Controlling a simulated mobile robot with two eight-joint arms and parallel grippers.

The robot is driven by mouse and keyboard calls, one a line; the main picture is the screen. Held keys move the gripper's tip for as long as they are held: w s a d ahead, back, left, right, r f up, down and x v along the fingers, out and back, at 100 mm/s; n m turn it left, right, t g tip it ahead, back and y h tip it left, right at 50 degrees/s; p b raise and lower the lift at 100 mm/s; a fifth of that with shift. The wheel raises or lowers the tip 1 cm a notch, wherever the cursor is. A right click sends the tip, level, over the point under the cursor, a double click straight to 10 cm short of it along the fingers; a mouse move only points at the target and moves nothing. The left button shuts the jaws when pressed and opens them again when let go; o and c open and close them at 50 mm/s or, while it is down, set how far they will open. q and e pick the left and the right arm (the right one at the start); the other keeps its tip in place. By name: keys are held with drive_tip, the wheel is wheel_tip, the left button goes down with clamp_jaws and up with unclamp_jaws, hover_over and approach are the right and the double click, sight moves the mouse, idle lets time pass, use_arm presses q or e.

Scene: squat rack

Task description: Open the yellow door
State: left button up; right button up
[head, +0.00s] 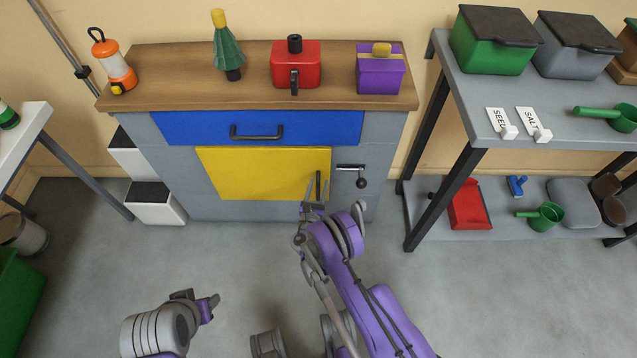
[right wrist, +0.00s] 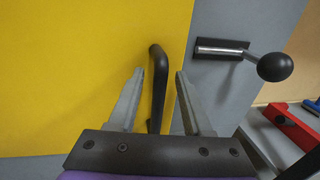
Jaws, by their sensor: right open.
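The yellow door (head: 262,172) is a flat panel in the front of a grey cabinet and looks flush with it. A dark vertical bar handle (right wrist: 157,85) stands at its right edge. My right gripper (head: 316,190) is open at the handle. In the right wrist view, its two grey fingers (right wrist: 157,90) have the handle between them, with a visible gap on each side. A metal lever with a black ball knob (right wrist: 275,67) sits on the grey panel right of the door. My left gripper (head: 207,303) is low over the floor, away from the cabinet; its jaws are unclear.
A blue drawer (head: 200,127) is above the door. The wooden top (head: 180,75) holds a lantern, a small tree, a red box and a purple box. A grey shelf table (head: 465,100) stands right, white step boxes (head: 155,205) left. Floor in front is open.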

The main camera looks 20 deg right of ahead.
drive_tip(key=shift+c, duration=0.2)
clamp_jaws()
idle(1.1)
